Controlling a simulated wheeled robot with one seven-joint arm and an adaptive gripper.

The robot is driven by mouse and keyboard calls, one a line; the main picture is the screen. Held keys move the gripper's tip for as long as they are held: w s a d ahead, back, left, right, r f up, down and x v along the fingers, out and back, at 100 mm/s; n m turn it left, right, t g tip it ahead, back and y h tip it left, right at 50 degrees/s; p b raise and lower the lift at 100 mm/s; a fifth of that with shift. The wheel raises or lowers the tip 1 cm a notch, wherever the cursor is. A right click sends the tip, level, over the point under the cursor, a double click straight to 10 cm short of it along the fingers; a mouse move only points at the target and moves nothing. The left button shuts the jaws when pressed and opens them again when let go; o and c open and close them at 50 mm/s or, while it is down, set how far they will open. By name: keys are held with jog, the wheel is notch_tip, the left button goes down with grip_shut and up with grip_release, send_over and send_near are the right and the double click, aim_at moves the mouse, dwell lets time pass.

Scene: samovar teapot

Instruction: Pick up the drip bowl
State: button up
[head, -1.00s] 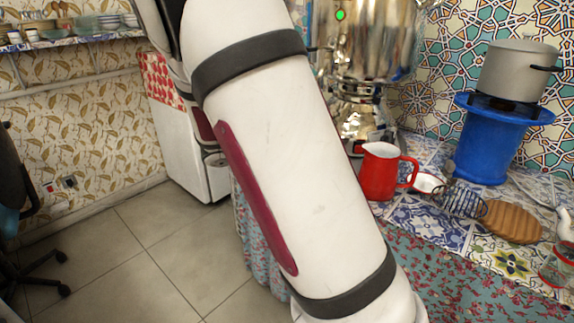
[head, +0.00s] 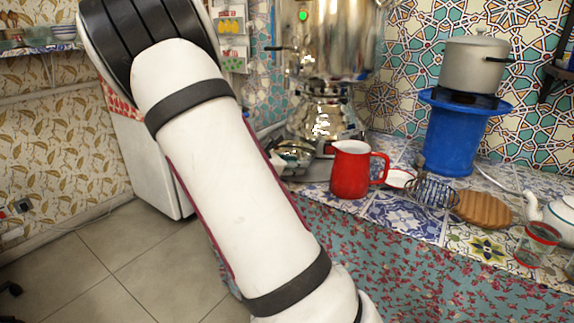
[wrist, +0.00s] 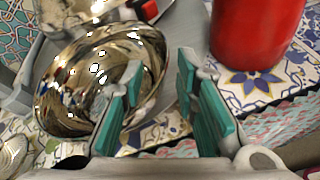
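The drip bowl (wrist: 75,90) is a shiny, mirror-like metal bowl at the left of the wrist view. In the head view it shows partly, behind my arm, as a small shiny shape (head: 294,155) by the foot of the samovar (head: 325,115). My gripper (wrist: 160,68) is open, with teal pads on both fingers. The left finger overlaps the bowl's right part in the picture and hides some of it. The bowl's right rim shows toward the gap between the fingers. I cannot tell whether a finger touches it.
A red jug (head: 350,170) stands close right of the bowl; it also fills the wrist view's upper right (wrist: 255,35).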

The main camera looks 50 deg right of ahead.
aim_at(310, 163)
jog(key=b+x, duration=0.1)
jog(key=x, duration=0.3)
jog(key=shift+s+d+f+b, duration=0.1)
jog(key=shift+f+b, duration=0.15)
jog(key=shift+b, duration=0.05)
grip_shut()
jog(key=shift+r, duration=0.1)
jog(key=shift+r, duration=0.15)
jog(key=shift+r+p, duration=0.85)
jog(key=shift+r, duration=0.5)
jog(key=s+a+r+p, duration=0.1)
jog(key=s+a+p, duration=0.1)
jog(key=a, duration=0.5)
jog(key=s+a+r+p, duration=0.1)
jog(key=s+a, duration=0.1)
jog(key=a, duration=0.6)
jog(key=shift+s+p, duration=0.35)
jog(key=shift+p, duration=0.05)
jog(key=shift+a, duration=0.15)
dwell(1.0)
